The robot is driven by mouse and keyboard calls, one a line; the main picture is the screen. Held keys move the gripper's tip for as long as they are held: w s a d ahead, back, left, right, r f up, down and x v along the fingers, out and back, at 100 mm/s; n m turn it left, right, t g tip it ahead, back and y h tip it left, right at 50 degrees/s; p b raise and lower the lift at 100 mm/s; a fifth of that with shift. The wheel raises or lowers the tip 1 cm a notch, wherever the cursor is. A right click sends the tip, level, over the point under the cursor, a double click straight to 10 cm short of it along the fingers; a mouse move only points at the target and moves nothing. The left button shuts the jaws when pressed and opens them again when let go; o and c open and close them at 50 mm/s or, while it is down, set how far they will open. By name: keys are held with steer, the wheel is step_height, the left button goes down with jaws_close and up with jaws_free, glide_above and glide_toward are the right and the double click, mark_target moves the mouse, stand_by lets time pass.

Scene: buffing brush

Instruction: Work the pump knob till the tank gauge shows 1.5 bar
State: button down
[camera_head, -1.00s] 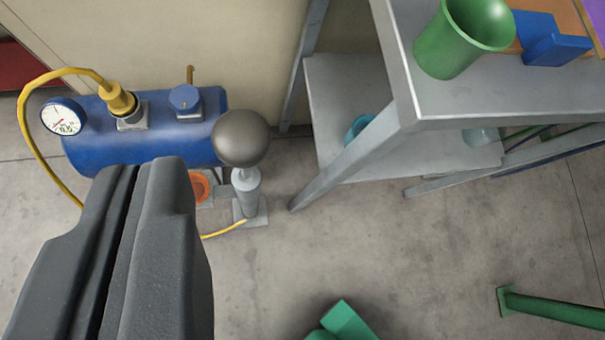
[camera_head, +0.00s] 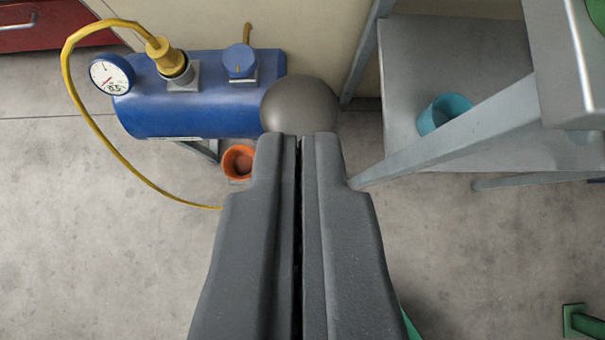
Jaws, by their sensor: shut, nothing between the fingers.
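The pump knob (camera_head: 300,102) is a dark grey ball just past my fingertips; my gripper hides its lower part and the pump below it. My gripper (camera_head: 305,140) is shut and empty, pointing at the knob. I cannot tell whether it touches the knob. The blue tank (camera_head: 190,112) lies on its side to the left of the knob. Its round white gauge (camera_head: 111,75) is at the tank's left end; its needle is too small to read. A yellow hose (camera_head: 98,125) loops from the tank's yellow fitting (camera_head: 163,53) down behind my gripper.
An orange cup (camera_head: 238,162) stands below the tank. A grey metal table (camera_head: 460,70) with legs stands on the right, with a teal cup (camera_head: 444,113) on its lower shelf. A green bar (camera_head: 585,322) lies at lower right. The floor at left is clear.

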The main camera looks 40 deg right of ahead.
steer(key=b, duration=0.2)
glide_above(299, 93)
steer(key=s+a, duration=0.1)
steer(key=s, duration=0.1)
step_height(299, 93, down, 6)
steer(key=shift+a, duration=0.15)
step_height(299, 93, down, 3)
steer(key=shift+s+r, duration=0.15)
steer(key=shift+r, duration=0.05)
steer(key=shift+a+f+b, duration=0.1)
steer(key=shift+f+b, duration=0.25)
steer(key=shift+f, duration=0.1)
